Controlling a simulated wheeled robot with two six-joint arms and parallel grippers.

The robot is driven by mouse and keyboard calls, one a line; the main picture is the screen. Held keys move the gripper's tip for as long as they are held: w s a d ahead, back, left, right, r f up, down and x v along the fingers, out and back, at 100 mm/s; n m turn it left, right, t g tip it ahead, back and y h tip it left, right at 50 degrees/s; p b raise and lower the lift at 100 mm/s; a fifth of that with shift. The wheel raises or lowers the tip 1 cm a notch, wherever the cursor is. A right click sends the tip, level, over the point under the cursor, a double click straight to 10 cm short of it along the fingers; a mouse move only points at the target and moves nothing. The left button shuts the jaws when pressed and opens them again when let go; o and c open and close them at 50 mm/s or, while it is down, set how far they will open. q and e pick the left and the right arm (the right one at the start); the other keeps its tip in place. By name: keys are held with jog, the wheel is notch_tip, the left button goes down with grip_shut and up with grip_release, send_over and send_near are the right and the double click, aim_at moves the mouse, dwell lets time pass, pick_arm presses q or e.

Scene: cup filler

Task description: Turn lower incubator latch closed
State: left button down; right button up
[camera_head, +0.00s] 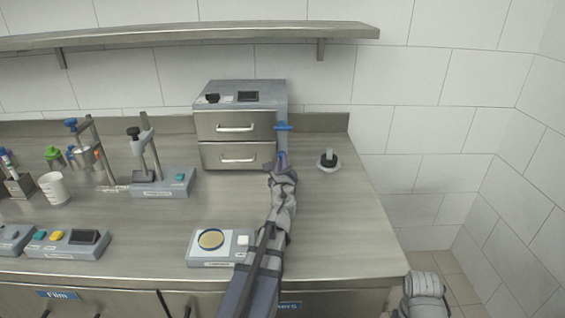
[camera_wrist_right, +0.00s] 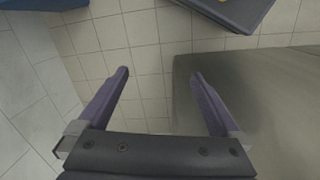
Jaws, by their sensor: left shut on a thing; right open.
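The incubator (camera_head: 238,96) is a grey box with two drawers, an upper (camera_head: 234,126) and a lower (camera_head: 237,156), both shut. The upper latch (camera_head: 284,127) is a blue bar lying level on its right side. My left gripper (camera_head: 282,160) is at the right edge of the lower drawer, shut on the lower latch, which it mostly hides; a bit of blue shows at the fingers. I cannot tell the lower latch's angle. My right gripper (camera_wrist_right: 162,95) is open and empty, low at the right, off the counter's edge, above the tiled floor.
A small stand with a black knob (camera_head: 329,160) is just right of the incubator. A scale-like device with a yellow dish (camera_head: 211,239) is in front, close to my left arm. Stands, a white beaker (camera_head: 53,187) and devices fill the left.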

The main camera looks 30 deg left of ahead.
pick_arm(q)
jog(key=n, duration=0.5)
jog(key=shift+f+n, duration=0.15)
jog(key=shift+n, duration=0.15)
jog(key=n, duration=0.4)
jog(key=shift+s+f+n, duration=0.1)
jog(key=shift+n, duration=0.7)
jog(key=c, duration=0.9)
grip_release()
jog(key=shift+a, duration=0.1)
jog(key=shift+o, duration=0.2)
jog(key=shift+v, duration=3.9)
